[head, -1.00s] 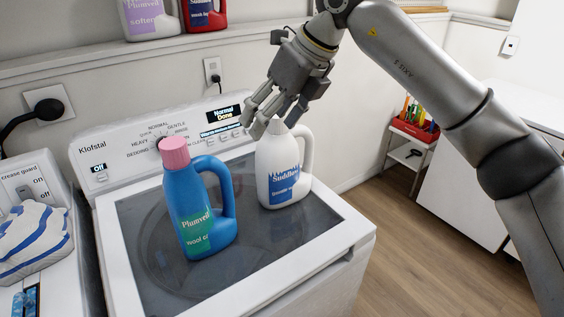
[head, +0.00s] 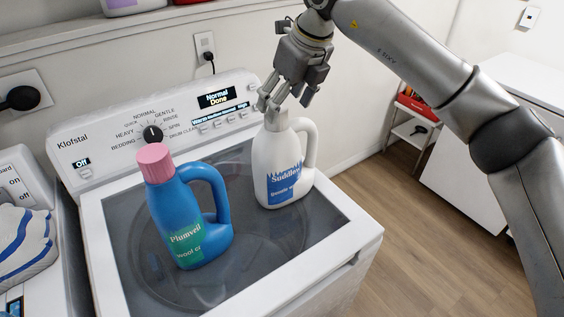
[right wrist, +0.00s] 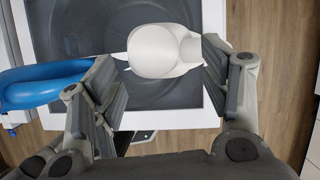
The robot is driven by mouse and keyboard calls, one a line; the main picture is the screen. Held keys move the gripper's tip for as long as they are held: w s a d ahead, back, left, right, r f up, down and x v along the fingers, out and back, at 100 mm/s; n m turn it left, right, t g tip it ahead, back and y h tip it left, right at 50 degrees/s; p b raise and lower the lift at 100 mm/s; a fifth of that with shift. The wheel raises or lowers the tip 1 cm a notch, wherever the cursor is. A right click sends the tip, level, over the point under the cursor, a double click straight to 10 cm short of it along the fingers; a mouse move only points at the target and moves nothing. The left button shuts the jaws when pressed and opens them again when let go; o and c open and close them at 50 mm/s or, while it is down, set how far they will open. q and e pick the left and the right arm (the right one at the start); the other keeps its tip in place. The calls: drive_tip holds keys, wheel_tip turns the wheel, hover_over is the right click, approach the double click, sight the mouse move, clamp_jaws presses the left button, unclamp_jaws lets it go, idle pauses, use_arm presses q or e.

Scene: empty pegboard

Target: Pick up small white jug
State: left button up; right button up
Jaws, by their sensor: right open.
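The small white jug (head: 281,163), with a blue label and a handle on its right, stands upright on the washer's dark glass lid. My right gripper (head: 283,103) is just above and around the jug's top in the head view, pointing down. In the right wrist view, the jug (right wrist: 160,50) lies ahead between the open fingers of my right gripper (right wrist: 160,88). The right finger looks close to the jug; I cannot tell if it touches. The left gripper is not in view.
A blue jug with a pink cap (head: 186,215) stands left of the white jug on the washer (head: 361,236). The control panel (head: 150,125) and wall are behind. A striped cloth (head: 22,243) lies at the left. Open floor is at the right.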

drive_tip(key=x, duration=0.1)
drive_tip(key=p+x, duration=0.1)
drive_tip(key=x, duration=0.1)
drive_tip(key=shift+a, duration=0.4)
drive_tip(key=shift+f, duration=0.3)
drive_tip(key=shift+w, duration=0.1)
drive_tip(key=shift+c, duration=0.5)
drive_tip(key=c, duration=0.5)
clamp_jaws()
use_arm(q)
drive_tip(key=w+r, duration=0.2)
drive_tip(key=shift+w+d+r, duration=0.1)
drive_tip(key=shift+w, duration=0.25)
